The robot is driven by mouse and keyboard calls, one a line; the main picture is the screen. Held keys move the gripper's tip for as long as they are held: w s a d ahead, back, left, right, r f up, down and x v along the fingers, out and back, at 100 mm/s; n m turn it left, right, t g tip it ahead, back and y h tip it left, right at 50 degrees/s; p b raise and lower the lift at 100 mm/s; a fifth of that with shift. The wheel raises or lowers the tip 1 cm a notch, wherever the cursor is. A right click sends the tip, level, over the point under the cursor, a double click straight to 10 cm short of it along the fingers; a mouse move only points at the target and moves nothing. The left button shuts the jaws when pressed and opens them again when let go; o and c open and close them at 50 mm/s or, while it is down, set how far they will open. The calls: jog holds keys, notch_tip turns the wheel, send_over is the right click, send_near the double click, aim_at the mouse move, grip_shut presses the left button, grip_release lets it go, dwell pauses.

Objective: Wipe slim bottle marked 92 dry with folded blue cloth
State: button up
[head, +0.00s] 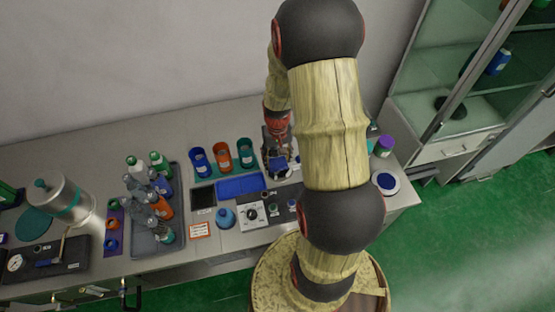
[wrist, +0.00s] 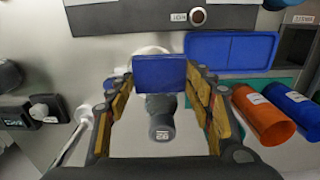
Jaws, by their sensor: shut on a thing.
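My gripper (wrist: 160,75) is shut on the folded blue cloth (wrist: 160,70), which shows as a flat blue block between the fingertips. In the head view my gripper (head: 277,158) is over the right part of the bench, with the cloth (head: 279,166) below it. I cannot make the bottle out in the head view.
A blue tray (head: 240,186) lies left of my gripper, with blue (head: 199,162), orange (head: 221,157) and teal (head: 245,152) cups behind it. A control box with a dial (head: 252,216) stands in front. A grey tray (head: 159,244) crowded with bottles stands farther left.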

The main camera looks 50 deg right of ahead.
jog(key=shift+w+f+b, duration=0.15)
jog(key=shift+f+b, duration=1.35)
jog(key=shift+f, duration=0.85)
jog(key=shift+c, duration=0.4)
jog(key=shift+r, duration=0.1)
jog(key=shift+d+r+p, duration=0.1)
jog(key=shift+r+p, duration=1.7)
jog(key=shift+r, duration=0.5)
jog(key=shift+f, duration=0.15)
